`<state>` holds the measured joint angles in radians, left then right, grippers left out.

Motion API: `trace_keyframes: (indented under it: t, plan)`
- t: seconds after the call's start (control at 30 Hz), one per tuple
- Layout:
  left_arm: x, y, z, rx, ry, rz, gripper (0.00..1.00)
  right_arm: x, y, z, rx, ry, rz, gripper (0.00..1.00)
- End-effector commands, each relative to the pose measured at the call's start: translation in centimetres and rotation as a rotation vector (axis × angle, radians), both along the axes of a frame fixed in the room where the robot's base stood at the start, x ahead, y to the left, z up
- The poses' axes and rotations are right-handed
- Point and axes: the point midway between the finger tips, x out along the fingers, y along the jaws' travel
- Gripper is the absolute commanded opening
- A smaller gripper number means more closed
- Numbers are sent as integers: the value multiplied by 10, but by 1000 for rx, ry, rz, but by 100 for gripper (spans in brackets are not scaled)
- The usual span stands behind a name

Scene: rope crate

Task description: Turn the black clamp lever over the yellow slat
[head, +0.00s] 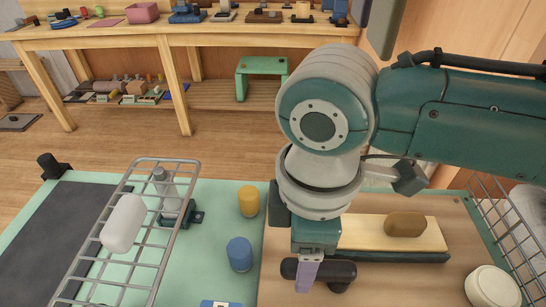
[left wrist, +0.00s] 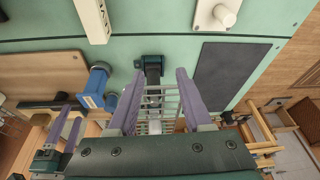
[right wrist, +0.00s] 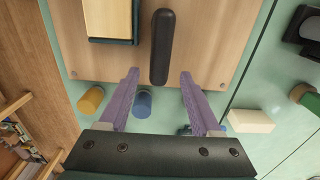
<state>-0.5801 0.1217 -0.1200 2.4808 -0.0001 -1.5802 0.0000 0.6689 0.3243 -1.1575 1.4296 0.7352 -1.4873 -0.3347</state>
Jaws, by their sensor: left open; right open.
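The yellow slat (head: 350,232) lies on a dark teal base on the wooden board; it also shows in the right wrist view (right wrist: 108,18). A brown block (head: 405,224) rests on the slat. The black clamp lever (head: 341,272) is in front of the slat in the head view, and beside it in the right wrist view (right wrist: 162,40). My right gripper (head: 308,272) is open at the lever, whose near end appears between the fingertips (right wrist: 159,74). I cannot tell whether they touch. My left gripper (left wrist: 157,75) is open and empty, outside the head view.
A wire rack (head: 135,230) with a white object (head: 123,222) stands at the left. A yellow cylinder (head: 249,201) and a blue cylinder (head: 239,253) stand left of the board. A wire basket (head: 510,235) and a white round object (head: 492,287) are at the right.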

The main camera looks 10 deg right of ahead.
Motion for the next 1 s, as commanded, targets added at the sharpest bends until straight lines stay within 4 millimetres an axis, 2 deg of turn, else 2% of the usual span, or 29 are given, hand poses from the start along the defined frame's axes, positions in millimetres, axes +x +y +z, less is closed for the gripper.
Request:
trace_keyframes:
  t: [0.03, 0.2, 0.47, 1.0]
  plan:
    - [0, 0, -4, -2, 0, 2, 50, 0, 0, -9, -2, 2, -2, 65]
    - [0, -2, -7, -7, 1, 4, 50, 0, 0, -22, 0, -1, 0, 65]
    - [0, -2, -6, -7, 1, 4, 50, 0, 0, -23, 0, -1, 1, 65]
    - [0, 0, -7, 2, 1, -2, 50, 0, 0, -22, 0, -1, 0, 6]
